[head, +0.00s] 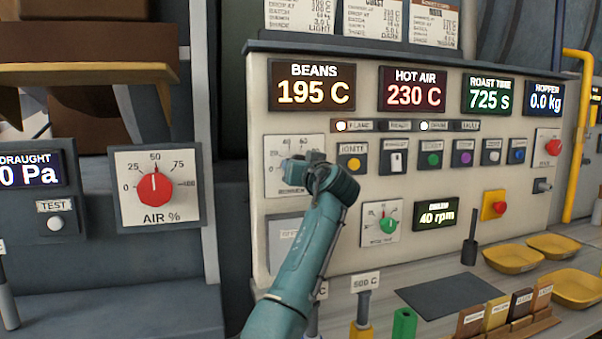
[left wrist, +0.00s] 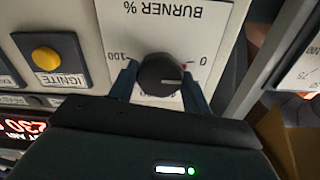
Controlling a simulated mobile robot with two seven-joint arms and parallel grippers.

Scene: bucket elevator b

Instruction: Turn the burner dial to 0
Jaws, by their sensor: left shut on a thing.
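The burner dial (left wrist: 160,74) is a round black knob on a white plate marked BURNER % (left wrist: 165,25), seen upside down in the left wrist view. Its white pointer line points to the right in that view, just below the 0 mark. My left gripper (left wrist: 160,86) has one finger on each side of the knob and is shut on it. In the head view, my left gripper (head: 322,176) covers the knob. Only part of the plate (head: 283,182) and its scale shows there. My right gripper is in neither view.
The ignite button (head: 354,164) and a row of switches sit close right of the gripper. A green knob (head: 388,225) is below right. The air dial (head: 155,187) is on a separate panel at left. Yellow trays (head: 513,258) stand on the counter.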

